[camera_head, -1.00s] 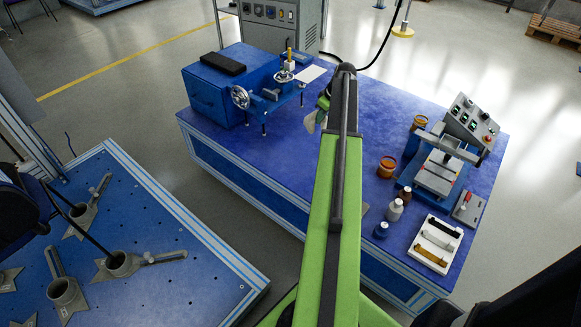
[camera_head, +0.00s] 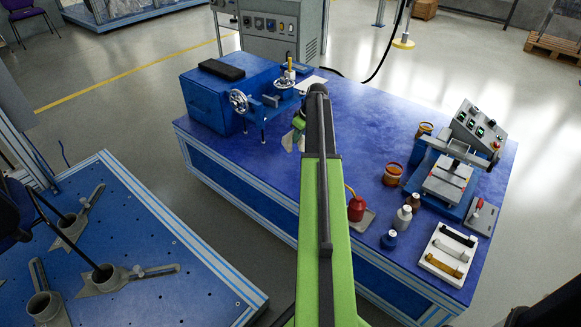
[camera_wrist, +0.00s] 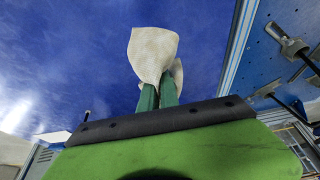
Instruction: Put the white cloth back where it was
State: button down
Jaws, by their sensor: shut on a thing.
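The white cloth (camera_wrist: 152,52) hangs crumpled from my gripper (camera_wrist: 158,92), pinched between its two green fingers in the wrist view. In the head view the cloth (camera_head: 291,141) shows as a small pale patch left of my green arm, over the blue table. My gripper (camera_head: 299,124) is mostly hidden behind the arm's dark end there. The blue tabletop (camera_head: 255,165) lies beneath the cloth. I cannot tell whether the cloth touches it.
A blue machine with a handwheel (camera_head: 239,101) stands at the table's back left. A red oil can (camera_head: 356,208), bottles (camera_head: 402,217), amber jars (camera_head: 392,174), a press (camera_head: 447,180) and a white tray (camera_head: 430,262) stand on the right. The table's left-centre is clear.

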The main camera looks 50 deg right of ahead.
jog(key=b+x, duration=0.2)
jog(key=x, duration=0.1)
jog(key=b+x, duration=0.1)
jog(key=x, duration=0.1)
jog(key=shift+w+a+r+b, duration=0.1)
jog(key=shift+w+a+b, duration=0.1)
jog(key=shift+a+b, duration=0.2)
jog(key=shift+f+b, duration=0.4)
jog(key=shift+f, duration=0.1)
jog(key=c, duration=0.9)
grip_release()
jog(key=shift+r, duration=0.2)
